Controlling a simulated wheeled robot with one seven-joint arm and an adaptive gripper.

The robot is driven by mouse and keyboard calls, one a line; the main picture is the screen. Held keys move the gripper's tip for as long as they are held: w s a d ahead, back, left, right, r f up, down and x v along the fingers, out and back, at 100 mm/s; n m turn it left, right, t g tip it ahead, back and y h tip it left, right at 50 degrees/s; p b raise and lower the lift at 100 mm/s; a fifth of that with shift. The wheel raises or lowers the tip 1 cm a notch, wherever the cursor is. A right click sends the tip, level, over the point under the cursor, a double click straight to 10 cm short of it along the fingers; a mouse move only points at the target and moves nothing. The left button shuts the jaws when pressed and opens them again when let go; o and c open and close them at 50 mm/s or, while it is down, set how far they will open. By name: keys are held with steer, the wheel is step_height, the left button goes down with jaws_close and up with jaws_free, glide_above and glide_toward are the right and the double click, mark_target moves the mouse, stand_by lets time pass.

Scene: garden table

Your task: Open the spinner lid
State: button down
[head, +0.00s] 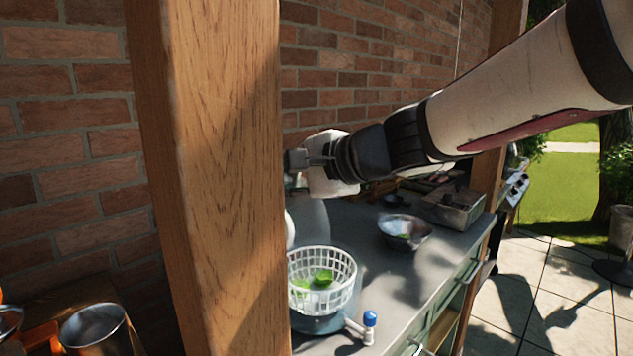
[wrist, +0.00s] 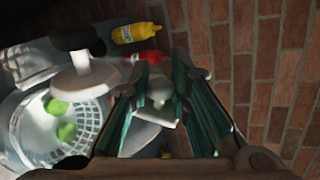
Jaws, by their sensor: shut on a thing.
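The spinner's white slotted basket (head: 347,260) sits in its bowl (head: 318,322) on the counter, uncovered at the top, with green leaves (head: 323,276) inside. The basket (wrist: 90,122) also shows at the left of the wrist view. My gripper (head: 294,160) is above and behind the basket, partly hidden by the wooden post. In the wrist view my gripper (wrist: 157,92) is shut on a pale rounded thing (wrist: 160,88); I cannot tell if this is the lid. A white disc with a stem and dark top (wrist: 84,80) shows beside the basket.
The thick wooden post (head: 210,180) hides part of the counter (head: 370,300). A metal bowl (head: 404,232) and a grey box (head: 452,207) stand farther back. A blue-capped side handle (head: 369,322) sticks out at the front. A yellow bottle (wrist: 136,33) lies near the brick wall (wrist: 262,70).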

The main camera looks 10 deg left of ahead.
steer(key=c, duration=1.5)
jaws_free()
steer(key=v, duration=1.2)
